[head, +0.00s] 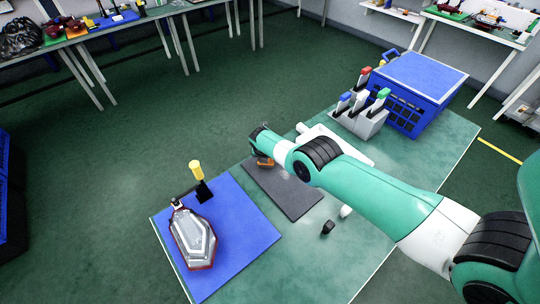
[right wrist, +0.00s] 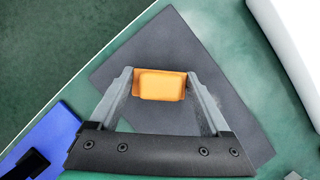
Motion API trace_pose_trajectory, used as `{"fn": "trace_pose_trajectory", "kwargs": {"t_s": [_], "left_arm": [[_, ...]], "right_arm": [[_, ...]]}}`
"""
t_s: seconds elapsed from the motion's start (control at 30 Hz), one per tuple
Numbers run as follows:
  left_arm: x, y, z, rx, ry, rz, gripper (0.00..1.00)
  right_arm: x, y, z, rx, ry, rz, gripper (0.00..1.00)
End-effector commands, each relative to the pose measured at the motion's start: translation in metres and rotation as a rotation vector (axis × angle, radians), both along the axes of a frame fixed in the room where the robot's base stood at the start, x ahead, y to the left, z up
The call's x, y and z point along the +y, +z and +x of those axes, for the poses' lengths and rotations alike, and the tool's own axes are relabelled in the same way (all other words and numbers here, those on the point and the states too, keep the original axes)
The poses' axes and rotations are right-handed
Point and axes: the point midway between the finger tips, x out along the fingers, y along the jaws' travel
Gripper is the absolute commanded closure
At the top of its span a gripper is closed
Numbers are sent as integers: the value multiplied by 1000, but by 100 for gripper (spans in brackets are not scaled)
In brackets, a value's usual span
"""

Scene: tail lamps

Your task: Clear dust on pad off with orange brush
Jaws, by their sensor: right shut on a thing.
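The dark grey pad (head: 284,190) lies flat on the green table and also fills the middle of the right wrist view (right wrist: 130,52). My right gripper (head: 262,154) is over the pad's far left part in the head view. In the right wrist view its two fingers are shut on the sides of the orange brush (right wrist: 160,85). A bit of the orange brush (head: 265,162) shows below the gripper in the head view. I cannot tell if its underside touches the pad. Faint paler patches on the pad may be dust. My left gripper is not in view.
A blue mat (head: 245,225) left of the pad holds a tail lamp (head: 193,238) and a yellow-handled tool (head: 197,172). A small black object (head: 328,227) lies near the pad.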

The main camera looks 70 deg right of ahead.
Motion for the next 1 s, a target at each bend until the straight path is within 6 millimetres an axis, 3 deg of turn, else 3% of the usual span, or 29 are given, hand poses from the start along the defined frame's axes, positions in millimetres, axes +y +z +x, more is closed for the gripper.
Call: {"fn": "trace_pose_trajectory", "kwargs": {"t_s": [0.13, 0.47, 0.8, 1.0], "left_arm": [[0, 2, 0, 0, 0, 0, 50], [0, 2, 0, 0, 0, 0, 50], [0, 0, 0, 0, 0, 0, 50], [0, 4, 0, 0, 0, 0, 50]], "right_arm": [[14, 0, 7, 1, 2, 1, 79], [23, -1, 12, 1, 2, 0, 79], [51, -3, 27, 1, 2, 1, 79], [53, 0, 27, 2, 1, 2, 79]]}}
